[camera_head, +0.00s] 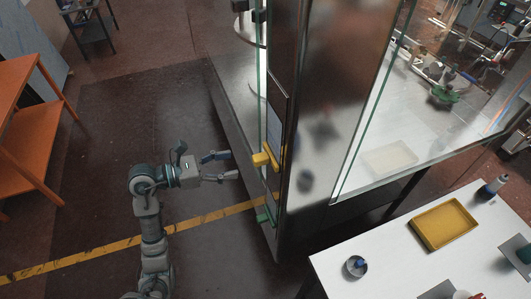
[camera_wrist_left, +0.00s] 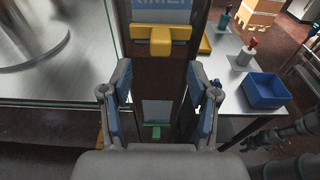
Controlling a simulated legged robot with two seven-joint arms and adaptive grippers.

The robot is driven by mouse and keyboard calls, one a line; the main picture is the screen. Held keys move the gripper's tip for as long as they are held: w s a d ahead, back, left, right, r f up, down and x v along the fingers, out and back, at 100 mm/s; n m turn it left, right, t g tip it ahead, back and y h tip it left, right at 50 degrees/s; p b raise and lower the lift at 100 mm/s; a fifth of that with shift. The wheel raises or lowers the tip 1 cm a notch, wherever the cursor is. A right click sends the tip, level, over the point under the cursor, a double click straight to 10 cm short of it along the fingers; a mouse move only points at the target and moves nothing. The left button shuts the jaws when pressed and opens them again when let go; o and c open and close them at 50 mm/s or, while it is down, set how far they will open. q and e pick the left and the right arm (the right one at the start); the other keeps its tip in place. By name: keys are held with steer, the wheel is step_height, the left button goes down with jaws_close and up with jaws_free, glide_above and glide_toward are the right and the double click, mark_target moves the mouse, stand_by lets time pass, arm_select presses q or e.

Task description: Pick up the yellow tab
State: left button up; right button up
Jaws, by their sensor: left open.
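The yellow tab (camera_head: 264,158) sticks out from the narrow front post of the glass-walled machine in the head view. In the left wrist view the yellow tab (camera_wrist_left: 160,37) is a wide T-shaped piece, high on the panel. My left gripper (camera_head: 232,165) is open and empty, just left of the tab and apart from it. In the left wrist view my left gripper (camera_wrist_left: 160,75) has its fingers spread, with the tab beyond and above the fingertips. A dark arm at the lower right of that view looks like my right one; its jaws are unclear.
A green tab (camera_head: 263,216) sits lower on the same post. A white table (camera_head: 385,262) at the lower right holds a yellow tray (camera_head: 444,226). A blue bin (camera_wrist_left: 265,91) shows in the wrist view. An orange shelf (camera_head: 30,130) stands at the left. Floor around my left arm is clear.

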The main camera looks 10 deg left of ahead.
mark_target(253, 160)
arm_select(q)
steer(key=p+x, duration=0.1)
steer(key=x, duration=0.3)
steer(key=shift+d+r, duration=0.15)
steer(key=shift+d, duration=0.1)
steer(key=shift+w+d, duration=0.1)
steer(key=shift+w, duration=0.15)
steer(key=p+x, duration=0.2)
steer(key=x, duration=0.2)
steer(key=shift+w, duration=0.15)
steer(key=shift+d+f, duration=0.2)
steer(key=shift+d, duration=0.2)
steer(key=shift+c, duration=0.7)
steer(key=c, duration=1)
steer(key=shift+a, duration=0.35)
